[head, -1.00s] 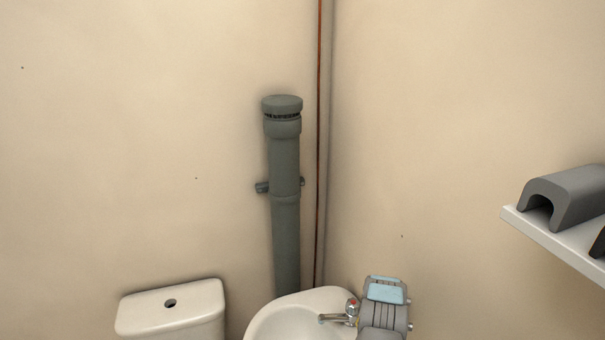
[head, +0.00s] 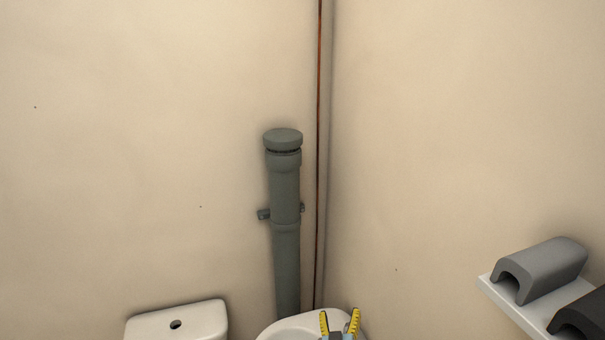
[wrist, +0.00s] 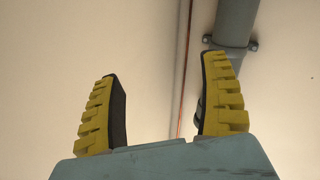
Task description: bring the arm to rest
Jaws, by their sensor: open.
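My gripper (head: 340,322) shows at the bottom of the head view, in front of the white washbasin (head: 283,328). Its two yellow and black fingers point up and stand apart. In the wrist view my gripper (wrist: 162,105) is open, with nothing between the fingers. Behind the fingers are the plain wall and a thin copper pipe (wrist: 184,75). The rest of my arm is below the head view's edge.
A grey soil pipe (head: 286,240) with a cap (head: 283,137) stands by the corner. A toilet cistern (head: 190,323) is at lower left. A white shelf (head: 512,307) at right holds a grey channel-shaped piece (head: 545,268) and a darker one (head: 582,318).

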